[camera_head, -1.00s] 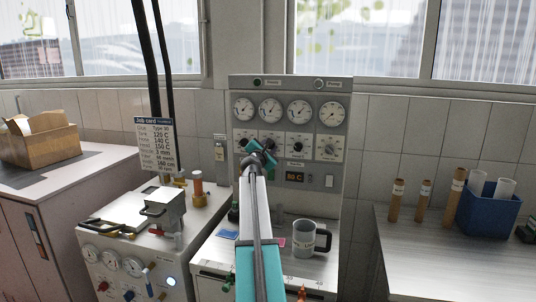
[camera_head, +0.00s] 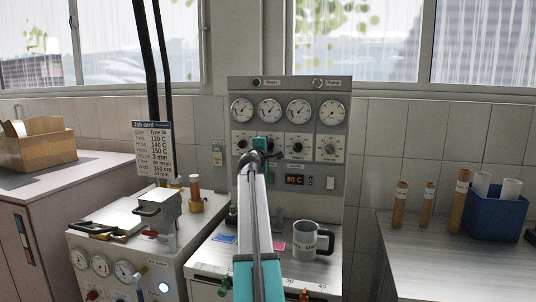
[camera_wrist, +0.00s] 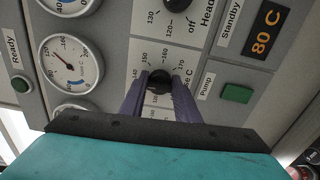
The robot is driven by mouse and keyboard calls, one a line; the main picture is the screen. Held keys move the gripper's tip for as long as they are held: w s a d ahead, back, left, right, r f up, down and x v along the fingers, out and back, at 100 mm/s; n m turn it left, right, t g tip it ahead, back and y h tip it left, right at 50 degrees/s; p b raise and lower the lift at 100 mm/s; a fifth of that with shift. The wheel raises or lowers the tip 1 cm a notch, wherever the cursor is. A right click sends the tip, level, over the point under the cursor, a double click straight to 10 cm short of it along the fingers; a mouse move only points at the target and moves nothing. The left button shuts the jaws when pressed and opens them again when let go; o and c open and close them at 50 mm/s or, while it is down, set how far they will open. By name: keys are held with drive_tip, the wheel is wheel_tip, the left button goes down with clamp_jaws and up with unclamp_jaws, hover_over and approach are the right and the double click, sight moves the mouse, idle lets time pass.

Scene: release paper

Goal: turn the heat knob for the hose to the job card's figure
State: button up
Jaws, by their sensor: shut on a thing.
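My gripper (camera_wrist: 160,88) is shut on a small black knob (camera_wrist: 158,78) on the grey control panel (camera_head: 238,185). The scale around this knob reads 140, 150, 160 and 170; its partly covered label ends in "e C". I cannot read its pointer between the fingers. In the head view my gripper (camera_head: 264,146) covers the second knob from the left. The job card (camera_head: 153,150) at the left appears to read Tank 120 C, Hose 140 C, Head 150 C. The Head knob (camera_wrist: 177,5) is beside the held knob, near its "off" mark.
A lit display (camera_wrist: 264,30) reads 80 C, near a green button (camera_wrist: 236,93) by the Pump label. Gauges (camera_wrist: 70,62) sit close to my fingers. A grey mug (camera_head: 304,241) stands on the ledge below. A blue bin (camera_head: 497,212) stands at the right.

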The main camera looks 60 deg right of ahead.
drive_tip(key=shift+d+r, duration=0.1)
drive_tip(key=shift+r, duration=0.15)
idle(0.3)
drive_tip(key=o, duration=1)
drive_tip(key=shift+s+d+f, duration=0.1)
drive_tip(key=shift+o, duration=0.2)
drive_tip(key=shift+f+m, duration=0.1)
drive_tip(key=shift+m, duration=0.2)
drive_tip(key=b+v, duration=0.1)
drive_tip(key=v, duration=1.3)
drive_tip(key=shift+b, duration=0.3)
